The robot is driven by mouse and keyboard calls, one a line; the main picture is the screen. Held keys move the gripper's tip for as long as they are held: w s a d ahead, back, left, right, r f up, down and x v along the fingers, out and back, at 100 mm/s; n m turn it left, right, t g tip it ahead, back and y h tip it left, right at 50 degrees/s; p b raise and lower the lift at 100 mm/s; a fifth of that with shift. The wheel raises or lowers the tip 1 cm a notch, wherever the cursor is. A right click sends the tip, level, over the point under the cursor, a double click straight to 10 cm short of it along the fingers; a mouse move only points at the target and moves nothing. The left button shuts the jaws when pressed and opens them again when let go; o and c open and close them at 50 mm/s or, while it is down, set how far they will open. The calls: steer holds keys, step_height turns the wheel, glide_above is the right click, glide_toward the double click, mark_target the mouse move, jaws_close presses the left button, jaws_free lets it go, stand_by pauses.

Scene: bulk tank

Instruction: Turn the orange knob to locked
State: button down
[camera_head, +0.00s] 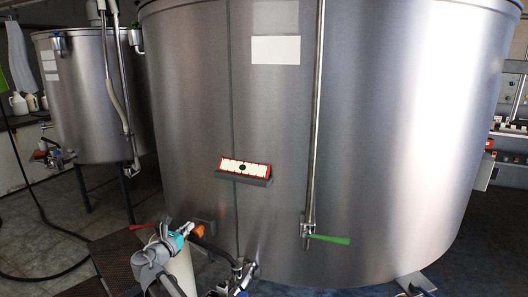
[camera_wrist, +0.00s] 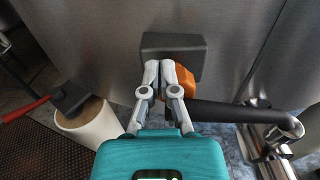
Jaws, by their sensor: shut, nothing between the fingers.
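The orange knob (camera_wrist: 181,83) shows in the wrist view on a dark grey box (camera_wrist: 190,45) fixed to the steel tank wall. My gripper (camera_wrist: 166,66) is shut, with its fingertips together in front of the box and just left of the knob. The fingers hide part of the knob. Whether they touch it I cannot tell. In the head view the knob (camera_head: 198,230) is a small orange patch at the lower left of the large tank (camera_head: 400,120), right of my gripper (camera_head: 189,228).
A black hose or bar (camera_wrist: 235,111) runs right from beside the knob to metal pipe fittings (camera_wrist: 270,130). A white cylinder (camera_wrist: 90,125) with a dark, red-handled tool (camera_wrist: 68,97) stands left. A green-handled valve (camera_head: 328,239) is farther right on the tank.

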mark_target(196, 237)
steer(key=shift+s+d+f, duration=0.1)
steer(key=shift+f, duration=0.15)
stand_by(0.8)
steer(key=shift+s+d+r, duration=0.15)
steer(key=shift+s+d, duration=0.1)
steer(key=shift+d, duration=0.4)
steer(key=shift+s+d, duration=0.2)
steer(key=shift+d, duration=0.3)
stand_by(0.9)
steer(key=shift+d+r, duration=0.15)
steer(key=shift+r, duration=0.1)
steer(key=shift+s, duration=0.15)
stand_by(0.5)
steer(key=shift+v, duration=2.95)
steer(key=shift+a, duration=1.45)
